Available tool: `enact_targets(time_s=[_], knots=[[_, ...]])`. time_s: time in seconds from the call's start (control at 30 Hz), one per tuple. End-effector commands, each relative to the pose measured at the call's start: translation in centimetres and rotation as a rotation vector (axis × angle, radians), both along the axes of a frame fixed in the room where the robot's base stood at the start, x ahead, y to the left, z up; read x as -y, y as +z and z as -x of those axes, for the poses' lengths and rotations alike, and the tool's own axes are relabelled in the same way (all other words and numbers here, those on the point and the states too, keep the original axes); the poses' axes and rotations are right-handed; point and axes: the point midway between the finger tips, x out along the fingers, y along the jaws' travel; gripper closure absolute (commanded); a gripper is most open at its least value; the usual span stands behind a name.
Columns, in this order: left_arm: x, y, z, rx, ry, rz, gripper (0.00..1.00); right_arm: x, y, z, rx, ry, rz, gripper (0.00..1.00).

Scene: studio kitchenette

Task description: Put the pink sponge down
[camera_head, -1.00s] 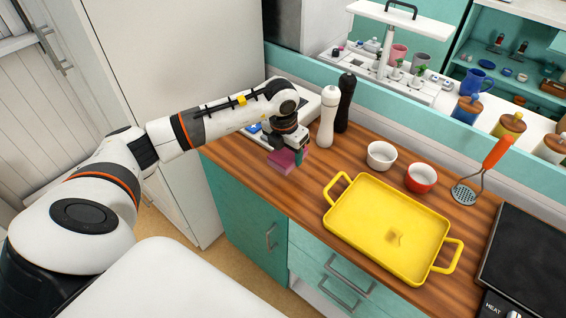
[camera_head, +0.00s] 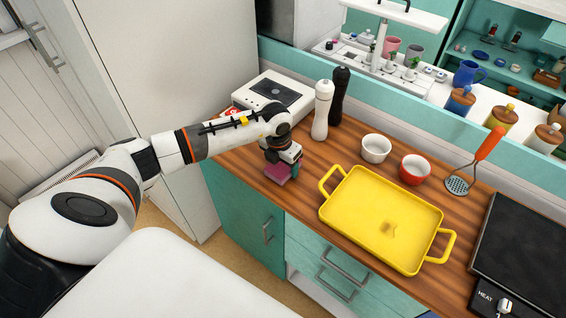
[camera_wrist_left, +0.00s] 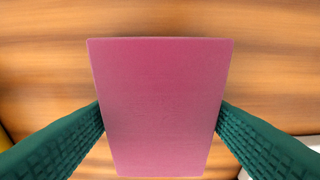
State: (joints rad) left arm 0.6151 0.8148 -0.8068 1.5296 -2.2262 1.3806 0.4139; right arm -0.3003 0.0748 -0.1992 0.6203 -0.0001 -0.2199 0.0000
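The pink sponge (camera_head: 277,174) is at my left gripper (camera_head: 284,168), low over the wooden counter near its front edge, left of the yellow tray. In the left wrist view the sponge (camera_wrist_left: 160,105) fills the middle, with the green fingers of my left gripper (camera_wrist_left: 160,122) against both its sides. The wood of the counter (camera_wrist_left: 270,60) shows around the sponge. I cannot tell whether the sponge touches the counter. My right gripper is not in view.
A yellow tray (camera_head: 385,215) lies right of the sponge. A white pepper mill (camera_head: 322,110) and a black one (camera_head: 339,95) stand behind. A white bowl (camera_head: 376,149), a red bowl (camera_head: 414,170) and a white appliance (camera_head: 272,92) are also on the counter.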

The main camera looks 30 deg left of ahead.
Motion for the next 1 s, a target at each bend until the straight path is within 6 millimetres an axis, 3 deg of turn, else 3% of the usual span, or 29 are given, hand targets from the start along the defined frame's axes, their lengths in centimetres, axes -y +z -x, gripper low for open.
enact_targets(time_s=[0.07, 0.47, 1.0], knots=[[0.0, 0.1, 0.0, 0.0, 0.0, 0.0, 0.2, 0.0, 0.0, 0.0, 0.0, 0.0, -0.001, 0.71], [-0.1, 0.9, 0.0, 0.002, 0.0, -0.001, 0.2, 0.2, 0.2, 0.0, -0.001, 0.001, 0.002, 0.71], [-0.2, 10.9, 1.5, 0.003, 0.0, -0.001, 0.2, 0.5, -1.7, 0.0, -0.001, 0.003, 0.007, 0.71]])
